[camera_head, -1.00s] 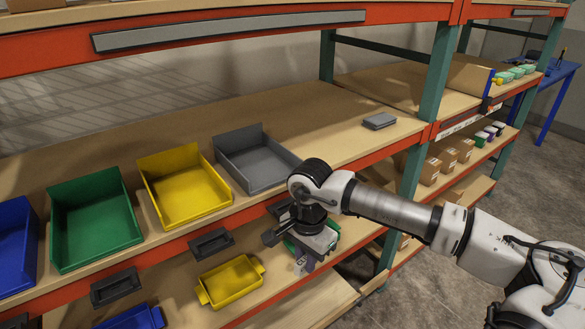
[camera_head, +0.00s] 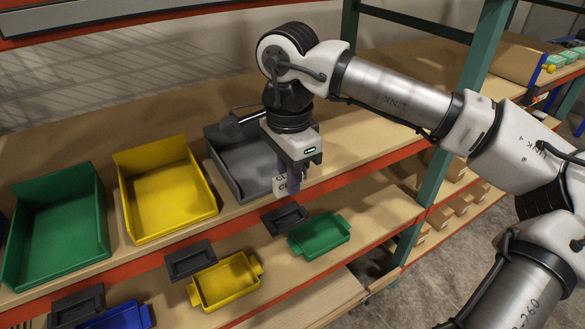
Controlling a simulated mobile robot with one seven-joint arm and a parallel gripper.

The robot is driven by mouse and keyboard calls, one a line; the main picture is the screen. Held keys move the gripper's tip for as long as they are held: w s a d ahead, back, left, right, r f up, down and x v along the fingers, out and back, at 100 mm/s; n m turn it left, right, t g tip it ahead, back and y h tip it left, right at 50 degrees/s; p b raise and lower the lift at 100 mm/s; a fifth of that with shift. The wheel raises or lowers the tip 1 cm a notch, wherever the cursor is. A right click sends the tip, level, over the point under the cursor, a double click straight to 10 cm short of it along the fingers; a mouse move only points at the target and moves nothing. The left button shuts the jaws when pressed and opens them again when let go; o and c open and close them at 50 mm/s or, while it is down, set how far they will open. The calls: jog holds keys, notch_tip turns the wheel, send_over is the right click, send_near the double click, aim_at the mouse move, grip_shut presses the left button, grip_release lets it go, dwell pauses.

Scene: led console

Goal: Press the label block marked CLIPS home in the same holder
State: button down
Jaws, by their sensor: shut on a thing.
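A white label block (camera_head: 287,186) with dark lettering is in my gripper (camera_head: 291,176). I read only part of the word, beginning "CL". My gripper points down and is shut on the block, in front of the grey bin (camera_head: 244,172) and above the shelf's front edge. Below it is a dark holder (camera_head: 287,219) on the orange beam, and no label shows in it. The block is apart from this holder. Two more dark holders, the middle one (camera_head: 190,259) and the left one (camera_head: 76,306), sit farther left along the beam.
A yellow bin (camera_head: 167,190) and a green bin (camera_head: 58,232) stand left of the grey one. On the lower shelf are a green tray (camera_head: 319,234), a yellow tray (camera_head: 225,283) and a blue tray (camera_head: 117,318). A teal post (camera_head: 432,190) rises at the right.

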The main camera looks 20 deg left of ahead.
jog(key=b, duration=0.4)
send_over(289, 221)
jog(key=shift+f, duration=3.1)
jog(key=shift+p, duration=0.3)
jog(key=shift+f+b, duration=0.9)
jog(key=shift+b, duration=0.1)
jog(key=c, duration=1.3)
grip_release()
jog(key=shift+s+d, duration=0.1)
notch_tip(289, 221, up, 12)
jog(key=shift+f+b, duration=0.1)
jog(key=shift+b, duration=0.2)
